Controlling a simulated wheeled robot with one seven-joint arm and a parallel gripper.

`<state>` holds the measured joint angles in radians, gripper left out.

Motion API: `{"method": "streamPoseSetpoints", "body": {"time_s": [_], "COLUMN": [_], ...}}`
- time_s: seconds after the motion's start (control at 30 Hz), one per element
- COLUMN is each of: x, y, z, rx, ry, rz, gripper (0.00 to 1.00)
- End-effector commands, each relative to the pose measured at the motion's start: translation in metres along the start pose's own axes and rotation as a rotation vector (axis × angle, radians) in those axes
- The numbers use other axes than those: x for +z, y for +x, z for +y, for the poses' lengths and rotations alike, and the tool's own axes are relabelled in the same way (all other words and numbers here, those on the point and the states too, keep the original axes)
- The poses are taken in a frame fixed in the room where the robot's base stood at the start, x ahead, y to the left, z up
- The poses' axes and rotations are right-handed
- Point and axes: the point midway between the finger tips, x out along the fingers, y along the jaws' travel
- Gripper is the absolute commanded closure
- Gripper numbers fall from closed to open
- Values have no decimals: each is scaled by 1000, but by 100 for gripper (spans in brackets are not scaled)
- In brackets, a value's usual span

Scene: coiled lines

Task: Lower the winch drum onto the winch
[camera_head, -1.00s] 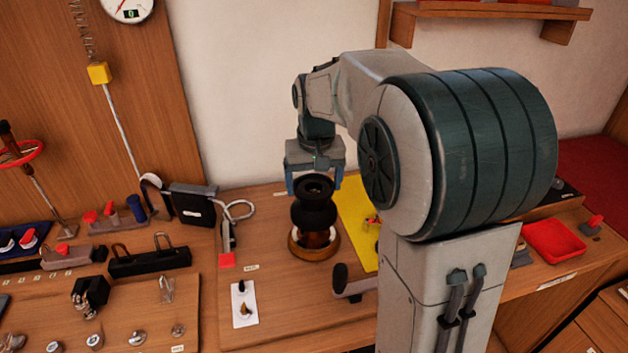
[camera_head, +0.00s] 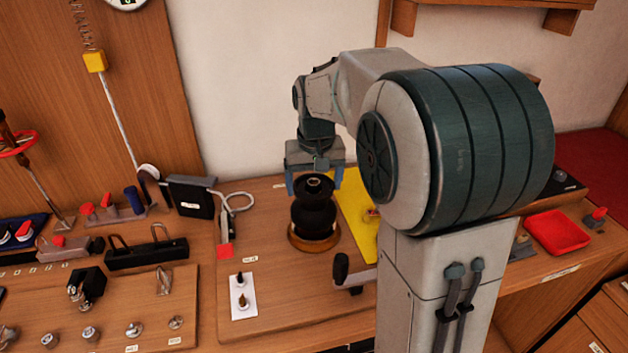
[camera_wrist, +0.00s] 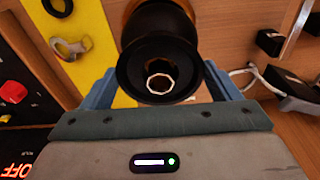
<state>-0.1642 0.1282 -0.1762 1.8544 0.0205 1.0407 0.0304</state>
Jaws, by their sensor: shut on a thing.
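The black winch drum (camera_head: 314,214) stands upright at the wooden board, with a hollow socket in its top. My gripper (camera_head: 315,182) is shut on the winch drum near its upper rim, with a blue finger at each side. In the wrist view the drum (camera_wrist: 158,62) fills the upper middle between the fingers, its top socket facing the camera. The winch (camera_head: 312,243) shows only as a bronze ring around the drum's lower end; its spindle is hidden. The drum's lower end appears at or very near this ring; I cannot tell whether it is fully seated.
A yellow mat (camera_head: 358,210) lies right of the winch, partly behind my arm. A black handle (camera_head: 341,268) stands in front of it. A red tray (camera_head: 557,232) is far right.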

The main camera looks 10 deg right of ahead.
Motion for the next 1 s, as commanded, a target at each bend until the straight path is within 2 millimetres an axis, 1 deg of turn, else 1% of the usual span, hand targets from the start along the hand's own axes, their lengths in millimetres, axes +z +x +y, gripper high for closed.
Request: {"method": "streamPoseSetpoints", "body": {"time_s": [1.0], "x": [4], "y": [29], "z": [0], "rx": [0], "ry": [0], "rz": [1], "gripper": [50]}}
